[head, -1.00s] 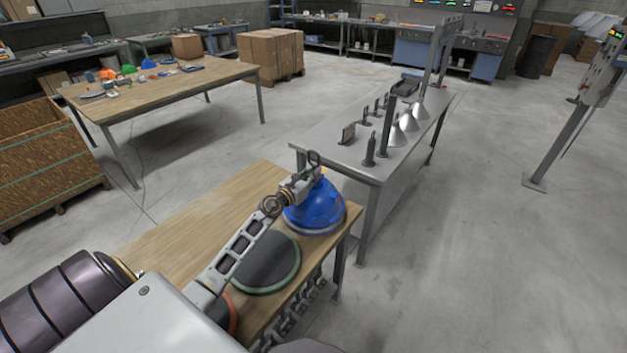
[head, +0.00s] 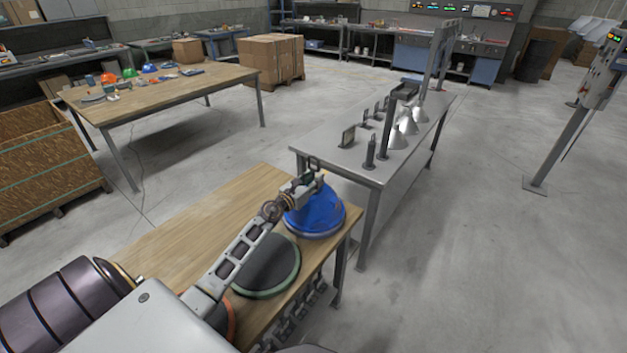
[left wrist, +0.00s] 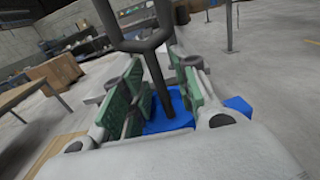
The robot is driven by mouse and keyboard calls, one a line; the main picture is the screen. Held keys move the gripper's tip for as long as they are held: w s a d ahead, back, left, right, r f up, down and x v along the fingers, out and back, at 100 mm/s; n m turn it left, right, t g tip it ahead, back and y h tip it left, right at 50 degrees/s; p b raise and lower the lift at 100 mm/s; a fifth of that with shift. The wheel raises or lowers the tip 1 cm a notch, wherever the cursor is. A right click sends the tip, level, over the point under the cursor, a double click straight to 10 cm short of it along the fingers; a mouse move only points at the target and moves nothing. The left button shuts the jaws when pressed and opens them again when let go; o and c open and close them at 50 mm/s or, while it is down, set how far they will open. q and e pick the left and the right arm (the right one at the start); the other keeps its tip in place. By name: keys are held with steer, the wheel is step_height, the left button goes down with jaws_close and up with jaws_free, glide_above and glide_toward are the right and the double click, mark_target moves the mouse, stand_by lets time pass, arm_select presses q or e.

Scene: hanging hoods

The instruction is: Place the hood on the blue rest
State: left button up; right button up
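The blue dome-shaped hood (head: 316,212) sits upright at the far right corner of the near wooden table. A dark stem with a loop rises from its top. A blue rim (head: 313,236), seemingly the blue rest, shows under the hood's lower edge; the hood hides most of it. My left gripper (head: 308,181) is at the hood's top. In the left wrist view its green finger pads (left wrist: 160,85) stand on both sides of the dark stem (left wrist: 161,75), with gaps beside it, so it looks open. Blue hood surface (left wrist: 170,122) shows below. My right gripper is not in view.
A green-rimmed dark round rest (head: 267,266) and an orange-rimmed one (head: 230,318) lie nearer on the wooden table (head: 190,225). A grey metal table (head: 350,165) with upright posts and pale cones stands behind. The table's left part is clear.

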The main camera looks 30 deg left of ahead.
arm_select(q)
steer(key=shift+s+r, duration=0.1)
stand_by(0.4)
steer(key=shift+s+a, duration=0.15)
steer(key=shift+s, duration=1.25)
steer(key=shift+s+a, duration=0.15)
steer(key=shift+s, duration=2.15)
steer(key=shift+s+a+b, duration=0.15)
steer(key=shift+s+b, duration=0.6)
steer(key=shift+s, duration=1.4)
